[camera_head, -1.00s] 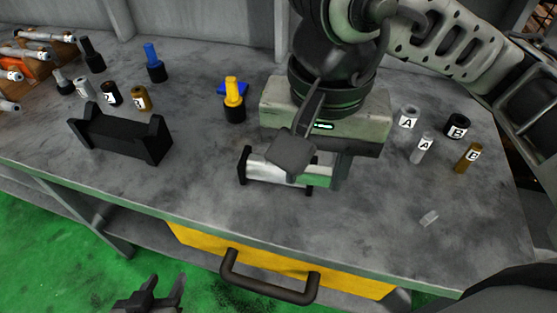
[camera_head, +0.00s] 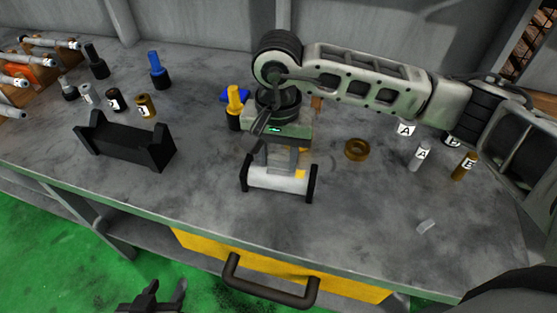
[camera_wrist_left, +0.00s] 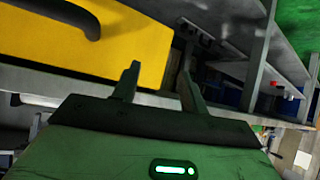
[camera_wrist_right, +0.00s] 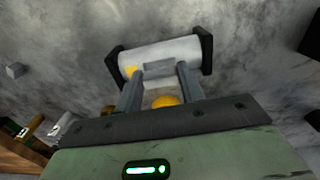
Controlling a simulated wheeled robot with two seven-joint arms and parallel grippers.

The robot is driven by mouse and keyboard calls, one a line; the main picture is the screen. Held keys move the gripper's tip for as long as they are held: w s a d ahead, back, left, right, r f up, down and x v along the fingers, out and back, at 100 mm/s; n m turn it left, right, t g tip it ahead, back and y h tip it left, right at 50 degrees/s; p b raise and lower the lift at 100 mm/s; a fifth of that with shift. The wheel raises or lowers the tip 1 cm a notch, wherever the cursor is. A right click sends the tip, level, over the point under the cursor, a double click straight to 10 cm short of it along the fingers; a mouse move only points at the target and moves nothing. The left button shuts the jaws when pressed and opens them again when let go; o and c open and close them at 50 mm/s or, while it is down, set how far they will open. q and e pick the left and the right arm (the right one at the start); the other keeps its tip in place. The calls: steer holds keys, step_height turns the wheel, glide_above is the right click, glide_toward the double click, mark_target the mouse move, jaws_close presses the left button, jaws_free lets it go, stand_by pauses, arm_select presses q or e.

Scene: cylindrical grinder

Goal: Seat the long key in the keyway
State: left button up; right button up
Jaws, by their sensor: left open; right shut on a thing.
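My right gripper (camera_head: 284,165) points down at the shaft's far side. Its fingers (camera_wrist_right: 158,78) are shut on a small grey piece that looks like the long key (camera_wrist_right: 158,72), right at the shaft; I cannot tell whether it touches or sits in the keyway.
A black empty cradle (camera_head: 125,145) stands to the left. A brass ring (camera_head: 357,149) and a small grey block (camera_head: 427,227) lie to the right, near labelled cylinders (camera_head: 465,166). A yellow-topped post (camera_head: 235,105) stands behind. A yellow drawer (camera_head: 200,247) is below the front edge.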

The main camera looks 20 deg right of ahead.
step_height(320, 180, down, 2)
steer(key=shift+s+f, duration=0.1)
steer(key=shift+f, duration=0.05)
steer(key=shift+f, duration=0.15)
